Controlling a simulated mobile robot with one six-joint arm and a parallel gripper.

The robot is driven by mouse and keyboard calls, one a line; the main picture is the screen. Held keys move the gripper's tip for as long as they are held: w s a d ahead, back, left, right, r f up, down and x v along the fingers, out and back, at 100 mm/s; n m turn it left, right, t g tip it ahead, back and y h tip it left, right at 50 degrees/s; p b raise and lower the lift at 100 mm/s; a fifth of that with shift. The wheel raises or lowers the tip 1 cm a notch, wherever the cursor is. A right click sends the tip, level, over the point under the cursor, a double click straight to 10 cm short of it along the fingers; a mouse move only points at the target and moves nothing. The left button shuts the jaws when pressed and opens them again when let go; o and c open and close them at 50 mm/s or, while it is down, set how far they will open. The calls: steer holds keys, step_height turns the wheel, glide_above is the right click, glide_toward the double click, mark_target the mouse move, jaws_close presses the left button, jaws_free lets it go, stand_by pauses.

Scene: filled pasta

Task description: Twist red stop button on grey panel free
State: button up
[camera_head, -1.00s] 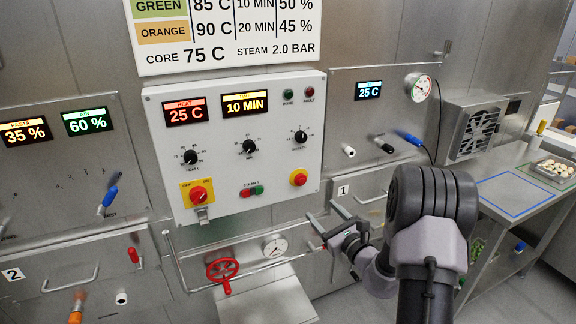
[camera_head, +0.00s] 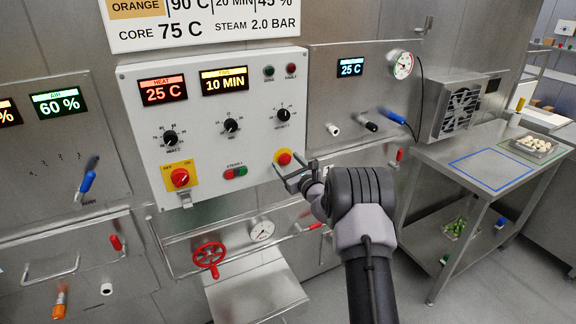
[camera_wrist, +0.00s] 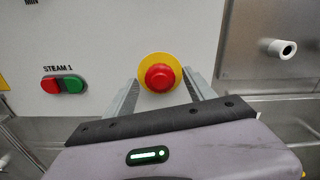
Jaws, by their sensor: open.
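The red stop button (camera_head: 284,158) is a round red knob on a yellow disc at the lower right of the grey panel (camera_head: 208,125). It also shows in the wrist view (camera_wrist: 160,77), centred ahead of my gripper. My gripper (camera_head: 288,172) is open and close to the button, just below and in front of it. In the wrist view the two fingers (camera_wrist: 160,92) stand to the left and right of the yellow disc. The knob lies between their lines. I see no contact with it, and the exact distance is hard to tell.
The green and red STEAM 1 buttons (camera_head: 236,172) and a red rotary switch on yellow (camera_head: 180,178) sit left on the same panel. Below are a red handwheel (camera_head: 209,257) and a gauge (camera_head: 262,230). A steel table (camera_head: 480,165) stands at the right.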

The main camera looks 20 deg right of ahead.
steer(key=shift+c, duration=0.4)
jaws_close()
steer(key=shift+r+p, duration=0.1)
steer(key=shift+p, duration=0.2)
steer(key=m+p, duration=0.2)
steer(key=m, duration=0.1)
steer(key=shift+r, duration=0.1)
steer(key=m+p, duration=0.3)
steer(key=m, duration=0.2)
steer(key=shift+m, duration=0.3)
